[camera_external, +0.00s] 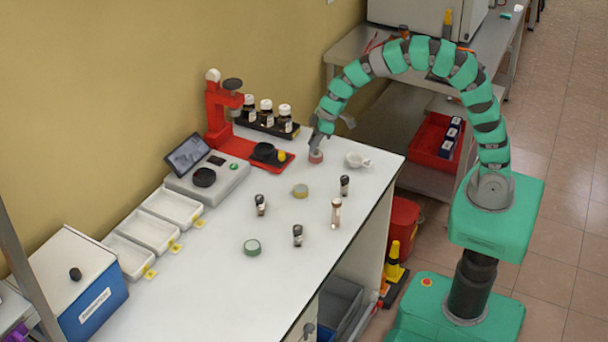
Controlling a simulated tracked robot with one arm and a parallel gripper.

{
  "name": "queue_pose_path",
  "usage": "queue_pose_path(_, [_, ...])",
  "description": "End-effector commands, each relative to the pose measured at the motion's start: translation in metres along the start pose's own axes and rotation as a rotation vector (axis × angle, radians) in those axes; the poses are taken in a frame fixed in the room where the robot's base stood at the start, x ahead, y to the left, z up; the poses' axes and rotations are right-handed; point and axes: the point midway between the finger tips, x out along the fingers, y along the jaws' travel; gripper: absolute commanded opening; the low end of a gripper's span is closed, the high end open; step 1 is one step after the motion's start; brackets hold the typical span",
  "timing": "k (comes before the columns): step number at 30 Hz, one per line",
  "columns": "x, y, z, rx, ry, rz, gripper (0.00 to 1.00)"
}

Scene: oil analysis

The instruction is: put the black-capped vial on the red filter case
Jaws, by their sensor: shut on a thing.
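My gripper (317,144) points down directly over the red filter case (316,157) near the table's back right. It is shut on a small dark thing, taken to be the black-capped vial, which the fingers largely hide. I cannot tell whether the held thing touches the case's top.
A yellowish round case (300,191) and a green one (251,246) lie on the table. A white mortar (357,160) stands just right of my gripper. A red stand (219,117), a rack of dark bottles (268,122) and white trays (148,230) line the wall. The front table is clear.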

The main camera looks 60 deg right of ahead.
Motion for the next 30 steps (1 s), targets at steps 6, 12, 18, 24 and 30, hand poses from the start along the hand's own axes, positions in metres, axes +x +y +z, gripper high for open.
queue_pose_path(6, [0.001,0.0,0.0,0.0,0.002,0.001,0.03])
queue_pose_path(12, [0.002,0.0,0.001,0.0,0.002,0.001,0.42])
queue_pose_path(18, [0.002,0.0,0.001,0.0,0.002,0.001,0.47])
queue_pose_path(24, [-0.001,0.0,0.0,0.0,0.002,0.001,0.47])
queue_pose_path(30, [-0.018,0.001,-0.001,-0.001,0.006,0.003,0.47])
